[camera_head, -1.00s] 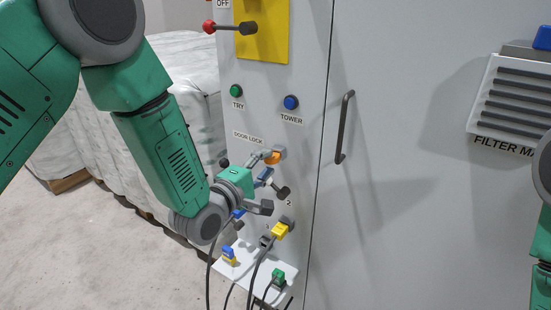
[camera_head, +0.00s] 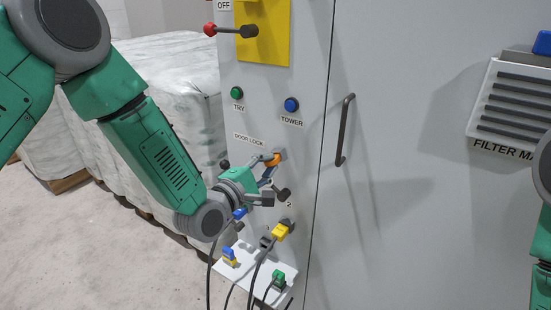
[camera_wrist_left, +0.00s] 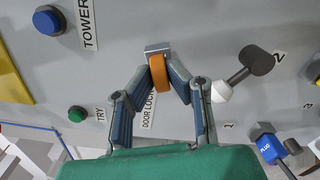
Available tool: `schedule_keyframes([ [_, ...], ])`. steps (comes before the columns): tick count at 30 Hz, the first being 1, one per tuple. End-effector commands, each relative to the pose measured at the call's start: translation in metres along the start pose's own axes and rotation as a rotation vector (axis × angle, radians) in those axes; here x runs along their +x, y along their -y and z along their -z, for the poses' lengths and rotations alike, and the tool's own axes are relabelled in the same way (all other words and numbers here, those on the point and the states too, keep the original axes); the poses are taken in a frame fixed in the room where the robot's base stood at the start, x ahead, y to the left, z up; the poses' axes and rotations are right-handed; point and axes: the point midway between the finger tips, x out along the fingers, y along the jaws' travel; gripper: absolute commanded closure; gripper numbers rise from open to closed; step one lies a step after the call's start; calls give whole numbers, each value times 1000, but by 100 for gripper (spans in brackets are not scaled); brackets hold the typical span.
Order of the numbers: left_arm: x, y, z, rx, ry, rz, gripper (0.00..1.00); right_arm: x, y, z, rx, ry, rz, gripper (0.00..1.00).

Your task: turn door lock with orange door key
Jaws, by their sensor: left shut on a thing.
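The orange door key (camera_head: 272,160) sits at the door lock on the grey cabinet panel, beside the DOOR LOCK label (camera_head: 248,139). My left gripper (camera_head: 268,167) reaches it from the left and is shut on it. In the left wrist view the orange key (camera_wrist_left: 159,72) is between the two fingertips of my left gripper (camera_wrist_left: 166,75). The grey lock body (camera_wrist_left: 157,48) shows just beyond the key. Whether the key is fully seated in the lock is hard to tell. My right gripper is out of view; only part of my right arm shows at the right edge.
A dark-knobbed lever (camera_wrist_left: 245,72) is close beside my left gripper. Below are a yellow plug (camera_head: 280,231), a blue plug (camera_wrist_left: 268,146) and a white shelf (camera_head: 252,274) with cables. Green and blue buttons are above. A door handle (camera_head: 345,130) stands to the right.

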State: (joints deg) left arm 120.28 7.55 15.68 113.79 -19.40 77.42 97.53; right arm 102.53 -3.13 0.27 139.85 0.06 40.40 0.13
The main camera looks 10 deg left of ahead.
Motion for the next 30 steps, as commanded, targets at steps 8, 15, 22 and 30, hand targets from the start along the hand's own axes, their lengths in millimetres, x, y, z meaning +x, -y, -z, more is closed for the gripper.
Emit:
schedule_keyframes([
  [8,0,0,3,-45,-5,-2,100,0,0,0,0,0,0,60],
  [15,-1,-1,6,-198,1,-5,100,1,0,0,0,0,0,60],
  [22,0,0,5,-376,19,-4,100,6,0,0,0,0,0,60],
  [30,0,0,5,-388,19,-3,100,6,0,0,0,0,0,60],
])
